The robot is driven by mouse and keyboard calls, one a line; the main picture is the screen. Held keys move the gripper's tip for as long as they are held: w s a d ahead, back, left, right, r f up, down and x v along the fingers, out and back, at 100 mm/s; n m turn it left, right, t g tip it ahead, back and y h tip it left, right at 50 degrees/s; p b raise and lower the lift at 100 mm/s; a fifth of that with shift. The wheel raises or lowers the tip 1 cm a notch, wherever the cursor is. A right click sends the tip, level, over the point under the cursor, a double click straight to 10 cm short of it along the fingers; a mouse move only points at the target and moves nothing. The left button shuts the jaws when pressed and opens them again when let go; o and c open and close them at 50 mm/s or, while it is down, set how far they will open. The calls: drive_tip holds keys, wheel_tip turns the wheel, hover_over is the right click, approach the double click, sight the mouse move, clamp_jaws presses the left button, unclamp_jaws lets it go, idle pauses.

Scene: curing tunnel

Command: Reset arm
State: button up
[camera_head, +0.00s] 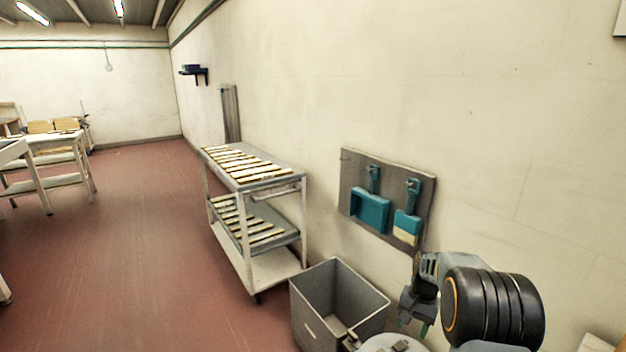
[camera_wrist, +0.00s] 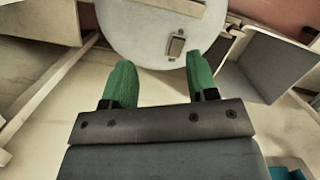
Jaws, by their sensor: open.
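My gripper (camera_wrist: 158,82) is open, with its two green fingers spread and nothing between them in the wrist view. Beyond the fingertips the wrist view shows a round pale grey surface with a small metal fitting, which looks like the top of my own body. In the head view my gripper (camera_head: 412,318) is at the lower right, pointing down beside the folded arm. It is to the right of the grey bin and apart from it. The fingers are small and partly dark there.
A grey open bin (camera_head: 318,322) stands on the floor close by. Behind it is a wheeled cart (camera_head: 246,255) with slatted pieces on its shelves. A wall board (camera_head: 352,172) holds a teal dustpan (camera_head: 371,212) and brush (camera_head: 407,226).

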drive_tip(key=s+a+r+n+t+p, duration=0.2)
drive_tip(key=s+a+r+p, duration=0.3)
drive_tip(key=s+r, duration=0.5)
drive_tip(key=s+a+r+n+t+h+p, duration=0.1)
drive_tip(key=s+a+r+n+t+p, duration=0.2)
drive_tip(key=s+a+r+p, duration=0.3)
drive_tip(key=s+r+n, duration=0.1)
drive_tip(key=s+r, duration=0.4)
drive_tip(key=r, duration=0.4)
drive_tip(key=shift+r+n, duration=0.25)
drive_tip(key=shift+n, duration=0.15)
drive_tip(key=shift+a, duration=0.1)
